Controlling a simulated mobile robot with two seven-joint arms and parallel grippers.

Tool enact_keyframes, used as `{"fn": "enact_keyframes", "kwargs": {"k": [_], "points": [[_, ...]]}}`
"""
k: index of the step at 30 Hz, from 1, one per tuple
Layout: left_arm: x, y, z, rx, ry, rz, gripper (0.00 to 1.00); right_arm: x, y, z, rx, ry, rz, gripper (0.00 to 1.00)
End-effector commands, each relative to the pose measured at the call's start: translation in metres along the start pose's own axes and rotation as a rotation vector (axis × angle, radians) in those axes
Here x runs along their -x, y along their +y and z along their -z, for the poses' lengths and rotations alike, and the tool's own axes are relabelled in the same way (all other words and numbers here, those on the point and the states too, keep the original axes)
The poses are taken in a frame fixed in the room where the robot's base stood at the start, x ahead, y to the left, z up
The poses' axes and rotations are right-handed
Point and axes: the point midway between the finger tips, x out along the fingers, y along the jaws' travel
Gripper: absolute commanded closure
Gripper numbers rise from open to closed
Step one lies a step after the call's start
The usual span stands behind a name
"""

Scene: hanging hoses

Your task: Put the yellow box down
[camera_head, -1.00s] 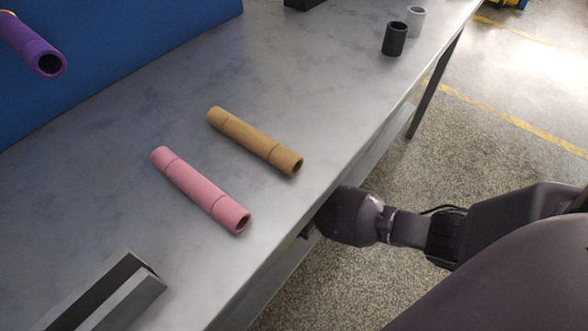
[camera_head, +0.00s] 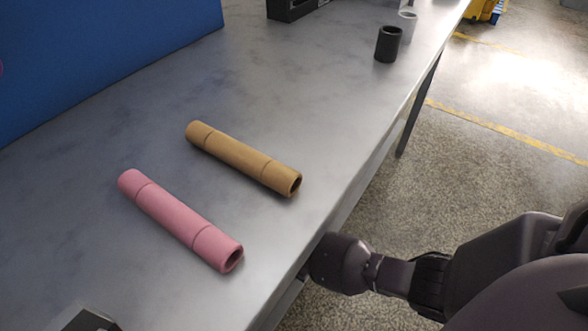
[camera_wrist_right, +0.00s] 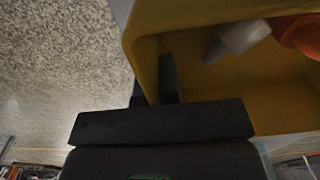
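The yellow box (camera_wrist_right: 205,72) fills the upper right of the right wrist view, seen close from its open side. A grey-white piece (camera_wrist_right: 238,40) and an orange piece (camera_wrist_right: 300,35) are inside it. My right gripper (camera_wrist_right: 154,88) has one dark finger on each side of the box's left wall and is shut on that wall. In the head view my right arm reaches to the table's front edge; its gripper and the box are hidden below that edge.
A grey metal table (camera_head: 275,95) holds a tan hose (camera_head: 243,158) and a pink hose (camera_head: 180,220). A black cup (camera_head: 388,44) and a grey cup (camera_head: 407,25) stand farther back. A blue panel (camera_head: 90,55) rises behind. Bare tabletop lies beyond the tan hose.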

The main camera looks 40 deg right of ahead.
Motion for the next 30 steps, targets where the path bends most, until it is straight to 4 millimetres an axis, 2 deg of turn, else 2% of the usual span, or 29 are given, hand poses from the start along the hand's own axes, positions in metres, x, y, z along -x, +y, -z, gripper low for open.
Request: {"fn": "enact_keyframes", "kwargs": {"k": [7,12,13,23,26,30], "points": [[0.000,0.000,0.000,0.001,0.001,0.000,0.70,-0.002,-0.001,0.001,0.001,0.002,0.000,1.00],[0.000,0.000,0.000,0.001,0.002,0.001,0.70,-0.002,0.000,0.000,0.000,0.001,0.000,0.71],[0.000,0.000,0.000,0.001,0.002,0.001,0.70,-0.002,0.000,0.000,0.000,0.001,0.000,0.70],[0.000,-0.001,0.001,0.000,0.003,0.002,0.70,0.001,0.000,0.000,-0.001,0.000,0.001,0.70],[0.000,-0.001,0.006,-0.005,0.002,0.001,0.70,0.014,-0.003,0.002,0.001,0.004,0.006,0.70],[-0.001,0.004,0.003,-0.024,-0.054,-0.019,0.70,0.042,-0.006,0.003,0.002,0.006,0.012,0.70]]}}
